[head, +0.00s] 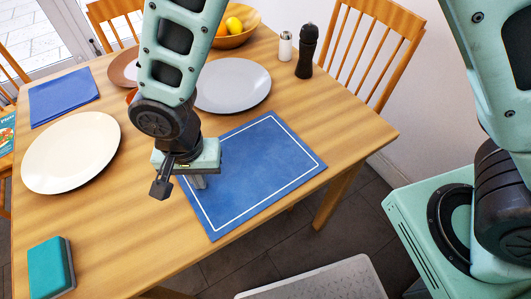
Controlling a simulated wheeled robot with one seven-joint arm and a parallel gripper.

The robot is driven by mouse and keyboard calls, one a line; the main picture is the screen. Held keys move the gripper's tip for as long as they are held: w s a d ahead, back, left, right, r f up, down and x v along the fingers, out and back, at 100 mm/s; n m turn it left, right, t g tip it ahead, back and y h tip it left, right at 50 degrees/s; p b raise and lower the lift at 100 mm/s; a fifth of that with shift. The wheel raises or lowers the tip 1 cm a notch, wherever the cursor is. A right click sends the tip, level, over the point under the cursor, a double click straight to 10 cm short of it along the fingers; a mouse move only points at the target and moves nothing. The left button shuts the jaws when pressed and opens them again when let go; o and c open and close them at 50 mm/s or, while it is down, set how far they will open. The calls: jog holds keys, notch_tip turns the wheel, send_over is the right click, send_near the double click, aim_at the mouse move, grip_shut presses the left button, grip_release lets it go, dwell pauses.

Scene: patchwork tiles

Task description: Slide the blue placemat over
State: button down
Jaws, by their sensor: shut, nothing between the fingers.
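The blue placemat (262,165) with a white border line lies flat on the wooden table (120,235), close to its front right edge. Its lower corner reaches the table edge. My gripper (198,183) is shut and empty, pointing down over the left part of the placemat. I cannot tell whether the fingertips touch the mat. My arm and gripper hide the mat's upper left part.
A cream plate (70,152) is at left and a grey plate (232,86) behind the mat. A folded blue cloth (63,96), teal sponge (50,268), fruit bowl (238,38), white shaker (285,46) and dark grinder (306,52) are around. Bare table lies front left.

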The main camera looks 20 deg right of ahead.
aim_at(156, 211)
jog(key=shift+s+a, duration=0.2)
jog(key=shift+a, duration=0.65)
jog(key=shift+s+a, duration=0.25)
jog(key=shift+a, duration=0.6)
jog(key=shift+s+a, duration=0.2)
jog(key=shift+a, duration=0.65)
jog(key=shift+s+a+f, duration=0.1)
jog(key=shift+s+a, duration=0.1)
jog(key=shift+a, duration=0.5)
jog(key=shift+s+a+f, duration=0.1)
jog(key=shift+s+a, duration=0.1)
jog(key=shift+a, duration=0.5)
jog(key=shift+s+a+f, duration=0.1)
jog(key=shift+s+a, duration=0.1)
jog(key=shift+a, duration=0.5)
jog(key=shift+s+a, duration=0.15)
jog(key=shift+a, duration=0.15)
jog(key=shift+f, duration=0.1)
notch_tip(156, 211, up, 7)
jog(key=p, duration=0.5)
jog(key=shift+r, duration=0.2)
